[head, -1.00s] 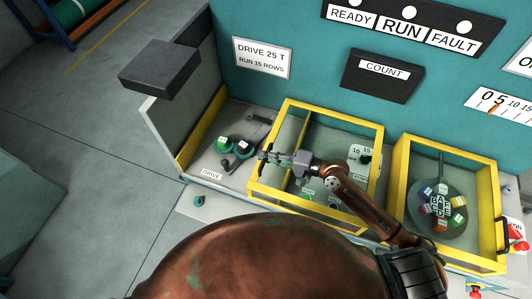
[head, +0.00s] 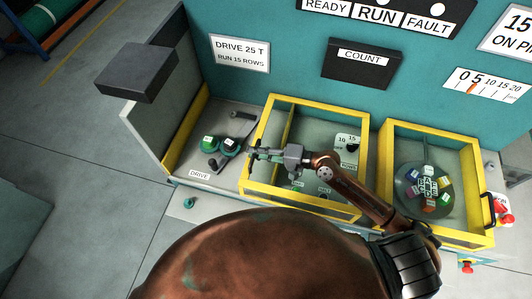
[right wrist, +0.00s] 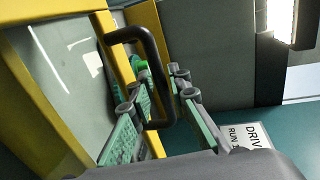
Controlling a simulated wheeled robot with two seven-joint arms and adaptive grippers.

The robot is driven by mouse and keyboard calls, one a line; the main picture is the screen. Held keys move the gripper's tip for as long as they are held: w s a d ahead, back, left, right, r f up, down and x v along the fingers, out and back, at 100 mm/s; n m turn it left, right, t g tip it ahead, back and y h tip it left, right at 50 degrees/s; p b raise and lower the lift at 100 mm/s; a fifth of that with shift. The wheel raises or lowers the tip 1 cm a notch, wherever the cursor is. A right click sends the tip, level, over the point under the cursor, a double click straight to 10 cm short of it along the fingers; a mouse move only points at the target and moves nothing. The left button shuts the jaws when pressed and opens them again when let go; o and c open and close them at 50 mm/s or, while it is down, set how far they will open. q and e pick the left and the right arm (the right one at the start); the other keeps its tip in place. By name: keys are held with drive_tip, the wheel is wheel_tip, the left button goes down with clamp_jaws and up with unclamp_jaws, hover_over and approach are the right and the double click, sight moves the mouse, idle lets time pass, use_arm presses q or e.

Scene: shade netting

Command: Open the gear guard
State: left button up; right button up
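The middle yellow-framed guard (head: 318,106) has clear panels and stands over a bay with dials and small labels. It looks shut. A black loop handle (right wrist: 151,62) is fixed to its yellow edge, large in the right wrist view. My right gripper (head: 254,153) is at the guard's left side in the head view. In the right wrist view its two padded fingers (right wrist: 160,88) stand apart, one on each side of the handle's bar. I cannot tell whether either finger touches the bar. My left gripper is out of view.
A dark block (head: 150,72) sits above that panel. A second yellow-framed guard (head: 437,132) stands at right over a round plate with coloured pieces.

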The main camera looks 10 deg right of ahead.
drive_tip(key=v, duration=1.1)
drive_tip(key=shift+s+d+r, duration=0.1)
drive_tip(key=shift+s+d, duration=0.05)
drive_tip(key=shift+d, duration=0.05)
